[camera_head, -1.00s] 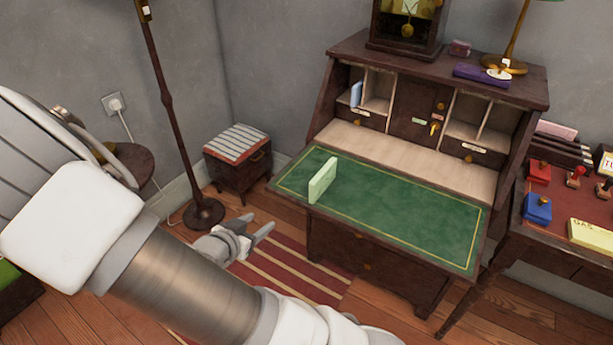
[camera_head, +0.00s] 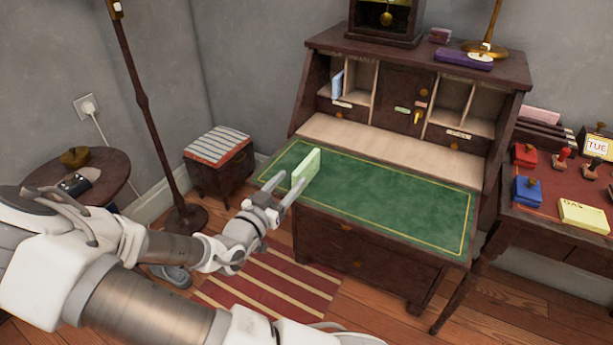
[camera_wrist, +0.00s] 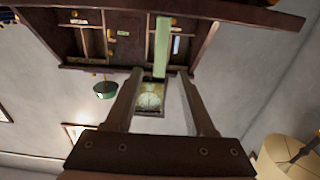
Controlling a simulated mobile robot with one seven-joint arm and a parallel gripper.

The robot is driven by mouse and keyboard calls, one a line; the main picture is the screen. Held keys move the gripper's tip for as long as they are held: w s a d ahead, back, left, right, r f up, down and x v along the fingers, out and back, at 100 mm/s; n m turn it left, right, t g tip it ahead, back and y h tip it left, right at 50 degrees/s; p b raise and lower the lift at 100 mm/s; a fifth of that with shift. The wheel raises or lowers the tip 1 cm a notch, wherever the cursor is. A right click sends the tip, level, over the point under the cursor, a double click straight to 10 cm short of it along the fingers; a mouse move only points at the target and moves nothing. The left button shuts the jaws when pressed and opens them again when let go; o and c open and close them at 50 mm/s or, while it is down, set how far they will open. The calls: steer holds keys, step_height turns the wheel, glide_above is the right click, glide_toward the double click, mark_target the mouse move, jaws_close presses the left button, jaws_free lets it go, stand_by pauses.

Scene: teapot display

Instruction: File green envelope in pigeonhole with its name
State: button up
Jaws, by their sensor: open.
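The pale green envelope (camera_head: 307,166) stands upright on edge on the green writing surface (camera_head: 385,196) of the desk, near its left end. My gripper (camera_head: 284,185) is open and empty at the desk's left front edge, with its fingertips close to the envelope. In the wrist view the envelope (camera_wrist: 161,45) shows as a thin strip in line with the gap between my fingers (camera_wrist: 160,76). I cannot tell whether a finger touches it. The left pigeonholes (camera_head: 360,86) hold a blue envelope (camera_head: 337,84). The right pigeonholes (camera_head: 468,103) look empty. Their name labels are too small to read.
A small door with a key (camera_head: 405,95) sits between the pigeonholes. A clock (camera_head: 385,20), a purple case (camera_head: 463,60) and a lamp stand on top. A side table (camera_head: 560,190) with stamps is at right. A floor lamp pole (camera_head: 140,100) and a striped stool (camera_head: 218,160) are at left.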

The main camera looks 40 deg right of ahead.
mark_target(303, 165)
steer(key=b+x, duration=0.2)
steer(key=x, duration=0.3)
steer(key=shift+d, duration=0.4)
steer(key=shift+w+d, duration=0.3)
steer(key=shift+d, duration=0.2)
jaws_close()
